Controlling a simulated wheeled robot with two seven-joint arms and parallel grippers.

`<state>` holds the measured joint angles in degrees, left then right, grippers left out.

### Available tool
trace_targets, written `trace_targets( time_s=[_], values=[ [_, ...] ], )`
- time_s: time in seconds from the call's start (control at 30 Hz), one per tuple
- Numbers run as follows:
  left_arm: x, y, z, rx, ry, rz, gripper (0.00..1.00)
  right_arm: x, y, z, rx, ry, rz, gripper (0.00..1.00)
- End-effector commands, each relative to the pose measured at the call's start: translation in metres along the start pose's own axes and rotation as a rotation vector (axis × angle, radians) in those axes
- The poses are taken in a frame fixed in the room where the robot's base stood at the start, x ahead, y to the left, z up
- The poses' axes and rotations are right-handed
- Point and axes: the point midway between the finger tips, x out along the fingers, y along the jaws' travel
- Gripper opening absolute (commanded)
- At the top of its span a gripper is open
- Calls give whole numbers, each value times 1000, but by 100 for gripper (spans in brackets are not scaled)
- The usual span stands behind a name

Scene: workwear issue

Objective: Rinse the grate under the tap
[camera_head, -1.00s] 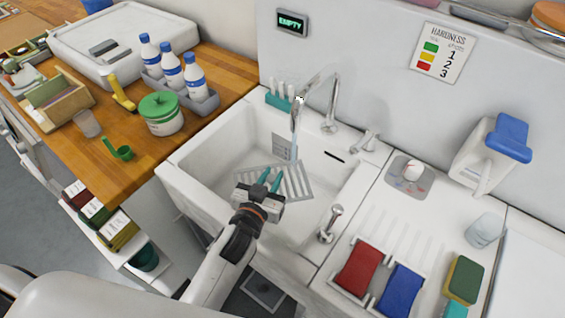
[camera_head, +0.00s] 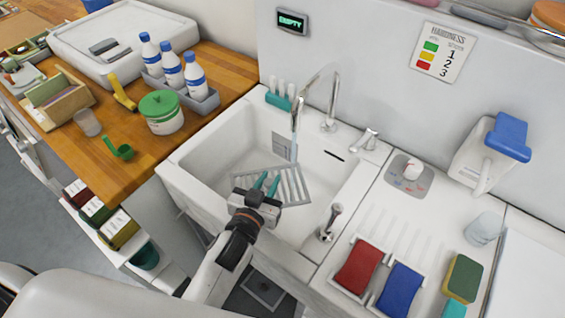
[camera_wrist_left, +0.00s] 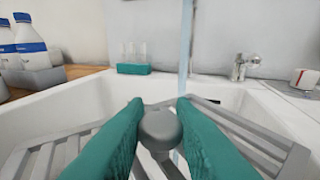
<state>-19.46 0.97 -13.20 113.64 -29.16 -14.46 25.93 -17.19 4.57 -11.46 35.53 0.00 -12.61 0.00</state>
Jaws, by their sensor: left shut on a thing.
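The grey slatted grate (camera_head: 290,184) is held inside the white sink (camera_head: 218,150), in front of the tap. My left gripper (camera_head: 267,182), with teal fingers, is shut on the grate; the left wrist view shows the fingers (camera_wrist_left: 160,135) on either side of its round grey knob (camera_wrist_left: 160,124). The tap (camera_head: 332,105) arches over the sink. A stream of water (camera_wrist_left: 186,40) comes down behind the knob in the left wrist view; whether it strikes the grate is hard to tell. My right gripper is not in view.
Lever handles (camera_head: 370,139) and (camera_head: 330,218) stand at the sink's right side. A teal holder (camera_head: 279,98) is on the back rim. Red (camera_head: 358,268) and blue (camera_head: 400,290) pads lie on the drainer. Bottles (camera_head: 172,66) stand on the wooden counter at left.

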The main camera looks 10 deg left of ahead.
Motion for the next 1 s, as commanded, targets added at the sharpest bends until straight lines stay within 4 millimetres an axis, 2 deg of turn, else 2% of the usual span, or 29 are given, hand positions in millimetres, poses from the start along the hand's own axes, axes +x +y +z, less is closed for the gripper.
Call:
trace_targets(
  time_s=[0.57, 1.0],
  values=[
    [-1, 0, 3, 0, -3, 0, 0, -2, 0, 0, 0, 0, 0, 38],
    [-37, 2, 26, -1, -2, 0, 0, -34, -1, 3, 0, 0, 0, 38]
  ],
)
